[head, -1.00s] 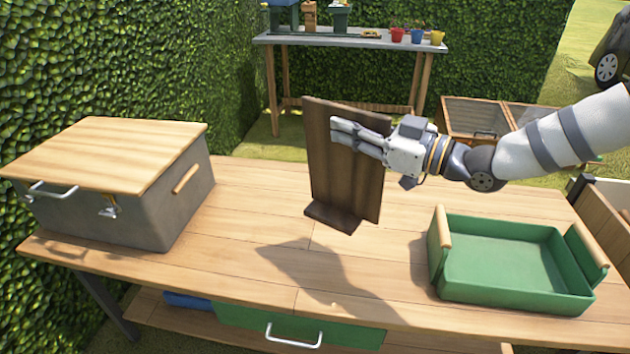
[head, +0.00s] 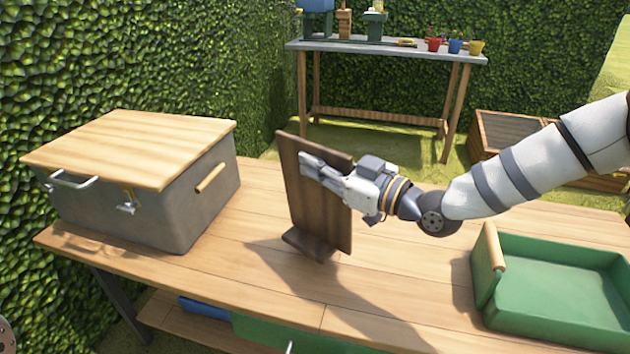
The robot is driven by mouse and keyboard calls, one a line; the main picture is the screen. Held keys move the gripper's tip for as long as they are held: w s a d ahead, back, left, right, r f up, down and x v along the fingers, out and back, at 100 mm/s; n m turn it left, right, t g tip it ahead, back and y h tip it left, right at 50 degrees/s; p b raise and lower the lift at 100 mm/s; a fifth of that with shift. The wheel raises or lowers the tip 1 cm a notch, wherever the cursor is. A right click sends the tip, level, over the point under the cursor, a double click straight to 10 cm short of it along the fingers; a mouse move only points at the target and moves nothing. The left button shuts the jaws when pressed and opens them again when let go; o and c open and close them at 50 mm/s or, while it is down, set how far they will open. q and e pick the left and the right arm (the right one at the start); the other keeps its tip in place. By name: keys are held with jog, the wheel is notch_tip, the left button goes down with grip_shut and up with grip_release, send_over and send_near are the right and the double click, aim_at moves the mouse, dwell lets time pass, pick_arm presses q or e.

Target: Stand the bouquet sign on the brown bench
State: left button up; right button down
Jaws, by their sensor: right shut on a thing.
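The bouquet sign (head: 315,222) is a dark brown wooden board with a small foot, seen from its plain side in the head view. My right gripper (head: 322,172) is shut on the upper part of the board. The sign is close to upright, slightly tilted, and its foot is just over or on the bench top; I cannot tell whether it touches. The brown bench (head: 375,290) has a light plank top. My left gripper is out of view.
A grey box with a wooden lid (head: 130,150) stands on the bench at left. A green tray (head: 560,270) with wooden handles is at right. Behind are a potting table (head: 400,52) with small pots and a hedge (head: 545,60).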

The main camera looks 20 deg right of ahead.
aim_at(316, 184)
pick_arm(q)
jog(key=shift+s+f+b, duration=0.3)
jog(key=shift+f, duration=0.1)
pick_arm(e)
jog(key=shift+w+a+f, duration=0.1)
jog(key=shift+f, duration=1.55)
jog(key=shift+f, duration=0.15)
jog(key=c, duration=1.7)
grip_release()
